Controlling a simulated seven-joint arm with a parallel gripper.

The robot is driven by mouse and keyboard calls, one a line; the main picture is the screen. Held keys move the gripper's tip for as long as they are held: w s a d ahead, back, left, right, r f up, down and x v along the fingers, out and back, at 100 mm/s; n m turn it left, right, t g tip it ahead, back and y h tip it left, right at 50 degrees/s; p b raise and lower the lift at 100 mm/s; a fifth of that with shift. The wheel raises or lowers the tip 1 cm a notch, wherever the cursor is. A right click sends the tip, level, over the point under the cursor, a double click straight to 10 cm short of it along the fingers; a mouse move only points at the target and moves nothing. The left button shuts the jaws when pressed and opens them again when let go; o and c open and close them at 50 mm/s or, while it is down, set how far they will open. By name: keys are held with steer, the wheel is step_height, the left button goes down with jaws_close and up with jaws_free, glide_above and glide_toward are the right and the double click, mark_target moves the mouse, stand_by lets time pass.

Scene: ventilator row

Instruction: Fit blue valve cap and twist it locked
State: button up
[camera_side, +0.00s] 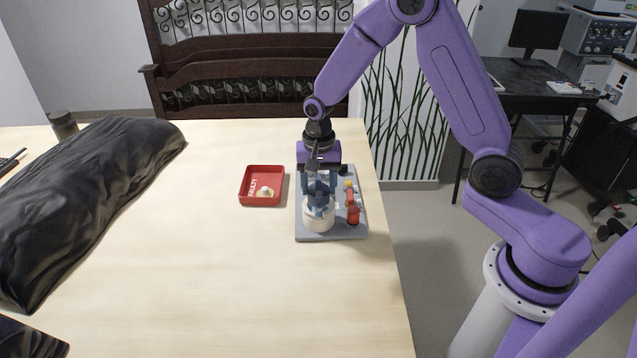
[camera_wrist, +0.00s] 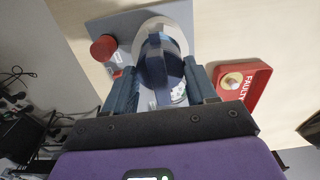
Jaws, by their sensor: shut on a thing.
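The blue valve cap (camera_wrist: 158,66) sits between the two fingers of my gripper (camera_side: 320,192) and shows small in the side view. In the wrist view my gripper (camera_wrist: 163,78) has a dark blue finger on each side of the cap, shut on it. The cap is over the round white valve body (camera_side: 318,221), whose pale rim (camera_wrist: 145,30) shows around it in the wrist view. I cannot tell whether the cap is seated or turned. The valve body stands on a grey base plate (camera_side: 316,237).
A red knob (camera_side: 353,215) stands on the plate, right of the valve body. A red tray (camera_side: 246,199) marked FAULTY lies left of the plate, holding a small pale part (camera_side: 265,192). A dark bag (camera_side: 85,200) lies far left.

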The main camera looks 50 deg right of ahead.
mark_target(318, 195)
steer(key=shift+f, duration=1.65)
stand_by(2.2)
stand_by(0.3)
steer(key=m, duration=0.4)
steer(key=shift+m, duration=0.3)
steer(key=m, duration=0.4)
steer(key=shift+m, duration=0.3)
steer(key=o, duration=1.1)
